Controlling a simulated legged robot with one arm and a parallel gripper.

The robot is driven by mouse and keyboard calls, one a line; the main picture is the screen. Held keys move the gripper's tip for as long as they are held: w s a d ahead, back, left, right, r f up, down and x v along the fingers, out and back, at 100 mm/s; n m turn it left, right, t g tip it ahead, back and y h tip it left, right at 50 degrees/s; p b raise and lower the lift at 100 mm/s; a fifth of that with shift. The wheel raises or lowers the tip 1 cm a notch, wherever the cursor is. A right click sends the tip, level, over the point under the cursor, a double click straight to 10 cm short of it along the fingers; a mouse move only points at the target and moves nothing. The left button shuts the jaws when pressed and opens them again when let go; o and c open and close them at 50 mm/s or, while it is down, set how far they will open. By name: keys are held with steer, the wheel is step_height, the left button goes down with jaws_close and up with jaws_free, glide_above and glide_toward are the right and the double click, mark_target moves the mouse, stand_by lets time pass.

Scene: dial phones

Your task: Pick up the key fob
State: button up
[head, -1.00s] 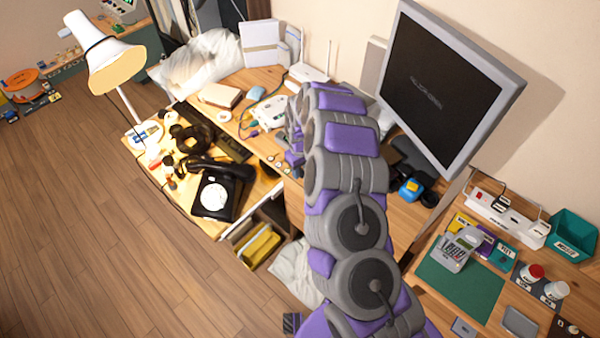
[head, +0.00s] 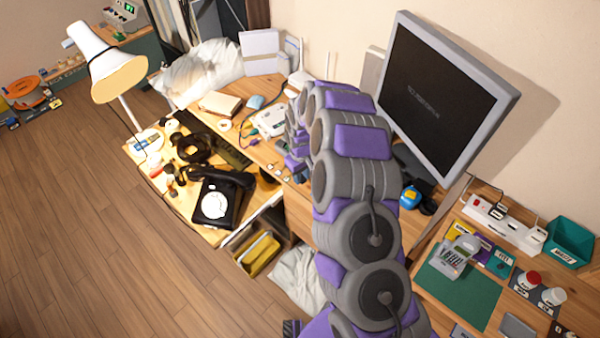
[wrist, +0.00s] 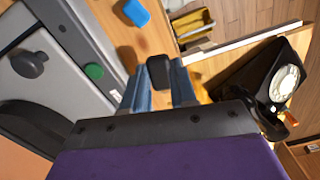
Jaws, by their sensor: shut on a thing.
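A small dark key fob (wrist: 158,72) sits between the fingertips of my gripper (wrist: 160,88) in the wrist view. The blue-grey fingers are shut on its two sides. The wooden desk shows beneath it, and I cannot tell how far above the desk it is. In the head view my gripper (head: 297,150) is mostly hidden by my arm, over the desk's right part. The key fob cannot be made out there.
A black dial phone (head: 222,198) stands on the lit desk, and shows at right in the wrist view (wrist: 262,75). A grey device with a green button (wrist: 94,72) and a blue block (wrist: 137,12) lie near the gripper. A monitor (head: 440,100) stands right of my arm.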

steer(key=s+d+r+p, duration=0.1)
steer(key=s+d+p, duration=0.1)
steer(key=s, duration=1.2)
steer(key=shift+d+r, duration=0.2)
steer(key=shift+d, duration=0.05)
steer(key=shift+s, duration=0.1)
steer(key=w+d+r+m, duration=0.3)
steer(key=w+d+r, duration=0.1)
steer(key=r, duration=0.5)
steer(key=w+d+r+m, duration=0.3)
steer(key=w+r, duration=0.1)
steer(key=r, duration=0.5)
steer(key=shift+w+d+r+m, duration=0.2)
steer(key=shift+w+d+m, duration=0.1)
steer(key=shift+w+d, duration=0.1)
steer(key=w+d+f+m+p, duration=0.1)
steer(key=w+f, duration=0.2)
steer(key=f, duration=0.3)
steer(key=w+d+f+p, duration=0.1)
steer(key=w+d+f, duration=0.1)
steer(key=f, duration=0.3)
steer(key=shift+w+d+f+b, duration=0.1)
steer(key=shift+w+f+b, duration=0.2)
steer(key=shift+w, duration=2.4)
steer(key=shift+w+a+f+b, duration=0.1)
steer(key=shift+w+f+b, duration=0.2)
steer(key=shift+w, duration=2.4)
steer(key=shift+w+d+f+b, duration=0.1)
steer(key=shift+w+f+b, duration=0.2)
steer(key=shift+w, duration=2.4)
